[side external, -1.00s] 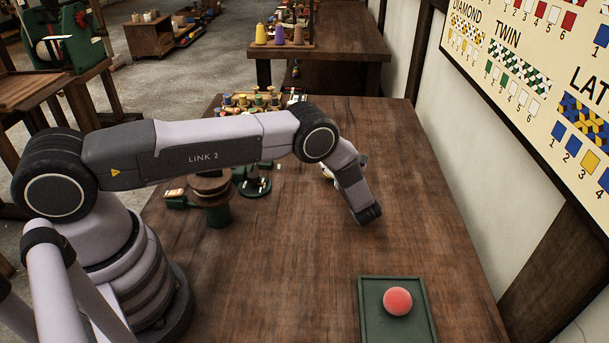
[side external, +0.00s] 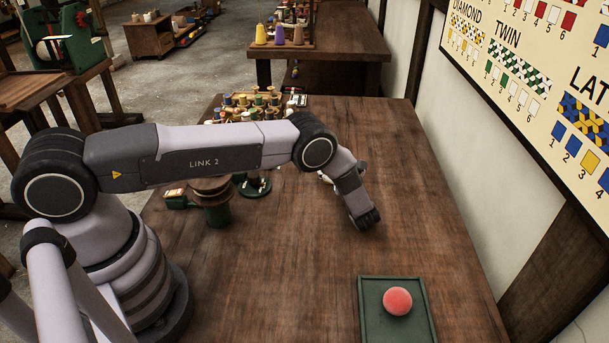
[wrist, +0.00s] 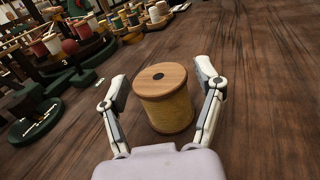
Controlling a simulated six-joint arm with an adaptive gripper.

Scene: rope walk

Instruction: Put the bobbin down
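The bobbin (wrist: 166,106), with pale wooden ends and yellow winding, is between the fingers of my gripper (wrist: 161,78) in the wrist view. It looks upright on the wooden table, though its contact with the top is hard to judge. A narrow gap shows between each finger and the bobbin, so my gripper looks open around it. In the side view my wrist hides the bobbin and most of my gripper (side external: 324,177).
A dark green spool stand (side external: 217,211) is beside my arm. Several coloured bobbins (side external: 256,100) stand at the far end. The table's middle is clear.

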